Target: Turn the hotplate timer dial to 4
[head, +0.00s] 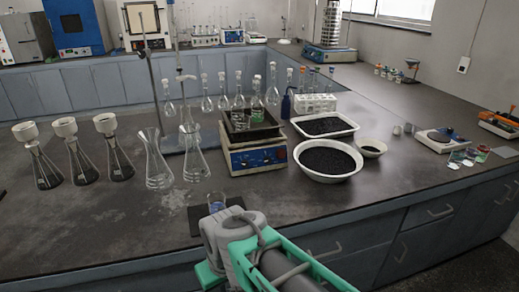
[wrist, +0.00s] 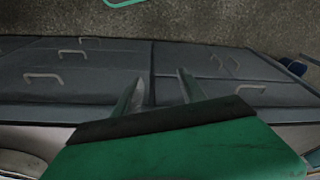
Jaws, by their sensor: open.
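The hotplate (head: 236,163) stands on the dark bench in the middle of the head view. Its front has a blue panel with small dials; which is the timer dial and where it points are too small to tell. A dark tray (head: 226,132) with glassware sits on top. My gripper (wrist: 162,82) is open in the wrist view, its two fingers apart with nothing between them. The wrist view shows cabinet fronts and floor, not the hotplate. In the head view my arm is at the bench's front edge, in front of the hotplate; its fingers are hidden there.
A small beaker (head: 216,203) stands on a dark pad (head: 196,219) just beyond my wrist. Two clear flasks (head: 157,174) stand left of the hotplate. A white bowl (head: 327,178) and white tray (head: 349,134) of dark grains lie right. The bench's front left is clear.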

